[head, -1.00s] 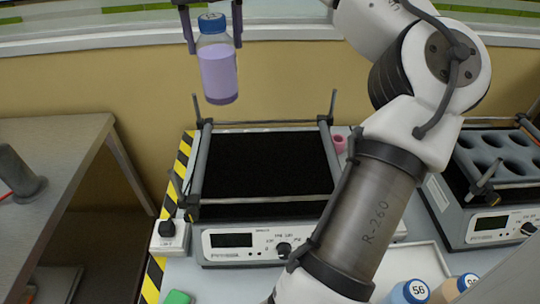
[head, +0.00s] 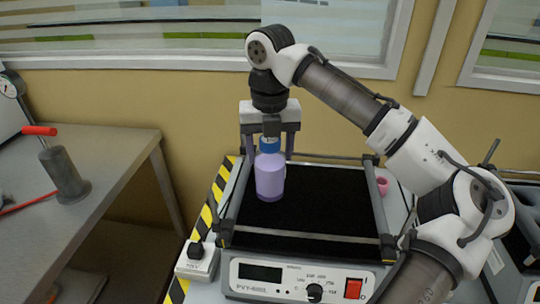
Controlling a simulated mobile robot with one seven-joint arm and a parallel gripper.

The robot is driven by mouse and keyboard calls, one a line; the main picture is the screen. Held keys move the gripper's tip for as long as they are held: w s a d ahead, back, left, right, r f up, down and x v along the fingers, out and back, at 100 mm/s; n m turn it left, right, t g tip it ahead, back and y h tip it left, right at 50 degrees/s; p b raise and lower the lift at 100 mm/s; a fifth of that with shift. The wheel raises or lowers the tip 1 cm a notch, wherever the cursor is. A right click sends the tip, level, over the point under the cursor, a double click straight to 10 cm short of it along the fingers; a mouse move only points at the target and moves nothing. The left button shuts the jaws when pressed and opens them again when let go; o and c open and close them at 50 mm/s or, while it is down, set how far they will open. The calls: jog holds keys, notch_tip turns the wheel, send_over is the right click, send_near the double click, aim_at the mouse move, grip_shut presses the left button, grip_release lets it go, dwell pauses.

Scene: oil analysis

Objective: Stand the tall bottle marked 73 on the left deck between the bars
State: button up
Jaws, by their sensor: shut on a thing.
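The tall bottle (head: 270,178), with a blue cap and pale purple contents, is upright in the head view. My gripper (head: 269,150) points down over it, with its fingers either side of the cap, and is shut on it. No number is readable on the bottle. Its base appears over the left part of the left deck (head: 325,205), a black surface on the shaker. I cannot tell whether the base touches the deck. Bars (head: 305,237) run along the deck's edges; the bottle is inside them in the picture.
The deck right of the bottle is clear. A pink object (head: 382,186) sits just beyond the right bar. A grey table (head: 110,165) stands farther left.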

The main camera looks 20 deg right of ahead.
jog(key=shift+f, duration=0.95)
jog(key=o, duration=1.6)
notch_tip(320, 180, up, 12)
jog(key=shift+r+p, duration=0.15)
jog(key=shift+p, duration=0.25)
